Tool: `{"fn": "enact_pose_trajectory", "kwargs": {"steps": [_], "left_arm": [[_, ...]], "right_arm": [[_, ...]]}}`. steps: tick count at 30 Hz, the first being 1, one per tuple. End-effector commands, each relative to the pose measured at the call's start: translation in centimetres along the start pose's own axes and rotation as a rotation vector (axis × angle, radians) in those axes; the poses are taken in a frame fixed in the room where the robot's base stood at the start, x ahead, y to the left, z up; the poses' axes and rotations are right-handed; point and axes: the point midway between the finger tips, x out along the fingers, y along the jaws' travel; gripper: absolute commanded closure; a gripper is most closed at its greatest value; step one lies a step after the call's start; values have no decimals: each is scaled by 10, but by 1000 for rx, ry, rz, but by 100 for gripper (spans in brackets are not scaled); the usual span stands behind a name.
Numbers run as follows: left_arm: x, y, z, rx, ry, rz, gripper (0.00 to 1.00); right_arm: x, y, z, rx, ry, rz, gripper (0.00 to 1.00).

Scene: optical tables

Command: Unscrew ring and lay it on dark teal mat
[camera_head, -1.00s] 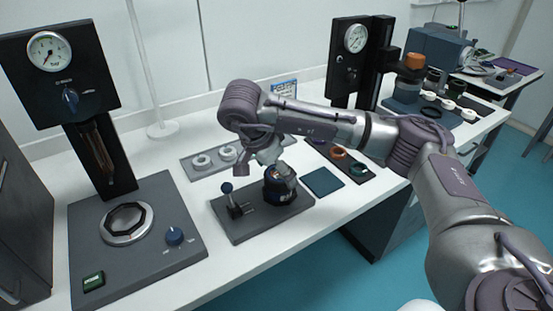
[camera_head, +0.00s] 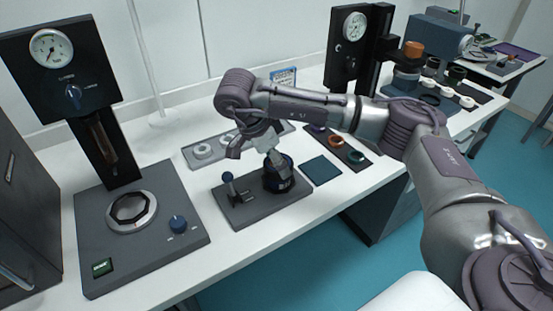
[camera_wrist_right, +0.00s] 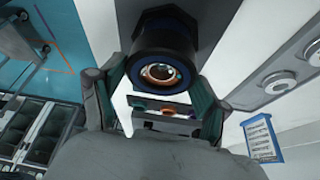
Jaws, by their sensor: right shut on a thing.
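A dark cylindrical holder (camera_head: 276,184) stands on a grey base board (camera_head: 250,213) with a small blue-knobbed lever (camera_head: 229,181). My right gripper (camera_head: 274,164) comes down onto the top of the holder from above. In the right wrist view, my gripper's two fingers (camera_wrist_right: 160,82) are shut on the dark ring (camera_wrist_right: 160,46) at the holder's end, with shiny optics inside. The ring's seating on the holder is hard to see. The dark teal mat (camera_head: 321,170) lies empty on the table, just right of the board. My left gripper is not in view.
A grey tray with pale rings (camera_head: 203,150) lies behind the board. A dark tray with coloured rings (camera_head: 337,141) lies behind the mat. A gauge stand (camera_head: 130,208) stands at left, another (camera_head: 352,52) at the back. The table's front strip is clear.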

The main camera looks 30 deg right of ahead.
Motion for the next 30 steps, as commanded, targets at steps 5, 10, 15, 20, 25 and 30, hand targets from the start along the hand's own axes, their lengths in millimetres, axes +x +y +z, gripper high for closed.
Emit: {"fn": "enact_pose_trajectory", "kwargs": {"steps": [5, 10, 15, 20, 25, 30], "left_arm": [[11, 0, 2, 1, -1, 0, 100], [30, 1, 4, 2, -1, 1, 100], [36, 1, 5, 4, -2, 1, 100], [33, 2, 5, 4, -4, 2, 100], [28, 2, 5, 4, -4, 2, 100], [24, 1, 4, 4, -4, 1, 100]], "right_arm": [[3, 1, 1, -128, 1, -55, 73], [5, 1, 1, -440, 0, -186, 73], [0, 0, 0, -655, -2, -273, 73], [-4, 0, -1, -650, -2, -271, 73], [-10, -1, -3, -648, -2, -273, 73], [-16, -1, -6, -648, -2, -271, 73]]}}
